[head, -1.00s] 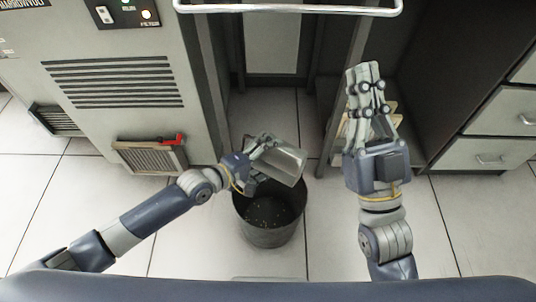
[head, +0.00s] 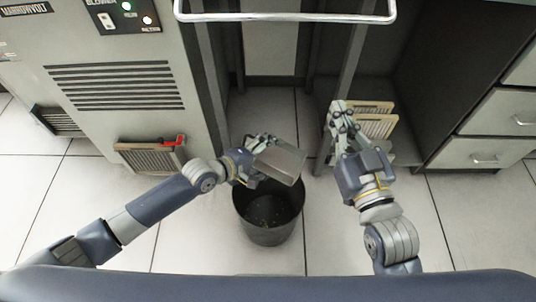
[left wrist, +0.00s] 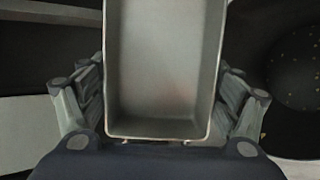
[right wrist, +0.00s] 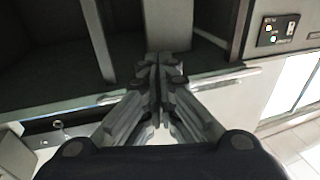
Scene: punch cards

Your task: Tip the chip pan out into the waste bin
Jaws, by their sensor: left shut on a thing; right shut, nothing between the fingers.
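The chip pan (head: 280,160) is a grey metal pan held by my left gripper (head: 259,143) above the back rim of the waste bin. In the left wrist view the pan (left wrist: 165,65) looks empty inside, and the left gripper is shut on it. The waste bin (head: 268,228) is a dark round bin on the floor with small pale specks inside. The bin's dark inside also shows at the right of the left wrist view (left wrist: 292,60). My right gripper (head: 340,108) is shut and empty, to the right of the bin; its fingers meet in the right wrist view (right wrist: 158,68).
A grey machine (head: 110,80) with vents and a red-handled slot (head: 150,155) stands at left. A horizontal metal rail (head: 285,18) crosses the top. Pale ribbed things (head: 378,125) sit on a low shelf behind my right gripper. Drawers (head: 490,152) stand at right. Floor around the bin is clear.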

